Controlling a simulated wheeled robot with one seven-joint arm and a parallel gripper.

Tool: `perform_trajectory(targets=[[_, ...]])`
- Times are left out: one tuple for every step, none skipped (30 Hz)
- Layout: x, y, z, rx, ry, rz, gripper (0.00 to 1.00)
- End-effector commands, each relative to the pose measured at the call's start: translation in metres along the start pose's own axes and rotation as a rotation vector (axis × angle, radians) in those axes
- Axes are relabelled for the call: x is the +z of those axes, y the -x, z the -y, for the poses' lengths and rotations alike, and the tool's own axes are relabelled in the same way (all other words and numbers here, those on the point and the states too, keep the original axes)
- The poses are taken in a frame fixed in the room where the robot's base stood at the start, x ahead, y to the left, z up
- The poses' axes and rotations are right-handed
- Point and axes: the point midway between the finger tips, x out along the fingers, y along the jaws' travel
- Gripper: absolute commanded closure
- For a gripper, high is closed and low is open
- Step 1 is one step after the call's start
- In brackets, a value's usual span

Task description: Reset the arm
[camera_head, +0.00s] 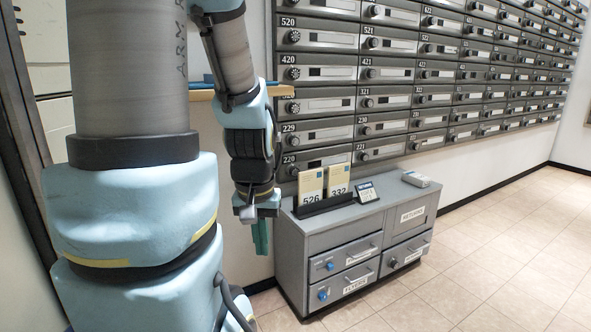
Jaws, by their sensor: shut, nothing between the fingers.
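My arm hangs down at the left of the head view, pale blue and grey. My gripper (260,238) points downward at the arm's end, with green fingers shut and nothing seen between them. It is in front of the left end of the grey cabinet and apart from it as far as I can tell.
A low grey cabinet (296,262) with labelled drawers stands right of my gripper. On it are cards marked 526 (310,186) and 332 (338,180), a small dark sign (366,192) and a light box (415,179). Mailboxes (390,68) cover the wall. Tiled floor (500,240) is clear at right.

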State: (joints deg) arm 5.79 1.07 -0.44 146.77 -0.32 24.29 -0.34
Motion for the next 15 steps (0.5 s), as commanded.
perform_trajectory(targets=[[-0.003, 0.021, 0.000, 0.000, 0.000, 0.000, 1.00], [-0.004, 0.028, 0.000, 0.000, -0.001, -0.001, 1.00], [-0.005, 0.036, 0.000, 0.000, -0.001, -0.001, 1.00], [-0.007, 0.045, 0.000, 0.000, -0.001, -0.001, 1.00], [-0.008, 0.052, 0.000, 0.000, -0.001, -0.001, 1.00], [-0.010, 0.065, 0.000, 0.000, -0.001, -0.001, 1.00], [-0.011, 0.074, 0.000, 0.000, -0.001, -0.001, 1.00], [-0.012, 0.084, 0.000, 0.000, -0.001, -0.001, 1.00], [-0.014, 0.097, 0.000, 0.000, -0.001, -0.001, 1.00], [-0.016, 0.107, -0.001, 0.000, -0.001, -0.001, 1.00], [-0.017, 0.116, -0.001, 0.000, -0.001, -0.001, 1.00], [-0.019, 0.129, -0.001, 0.000, -0.001, -0.001, 1.00], [-0.020, 0.138, -0.001, 0.000, -0.002, -0.001, 1.00], [-0.021, 0.148, -0.001, 0.000, -0.002, -0.001, 1.00], [-0.023, 0.160, -0.001, 0.000, -0.002, -0.001, 1.00]])
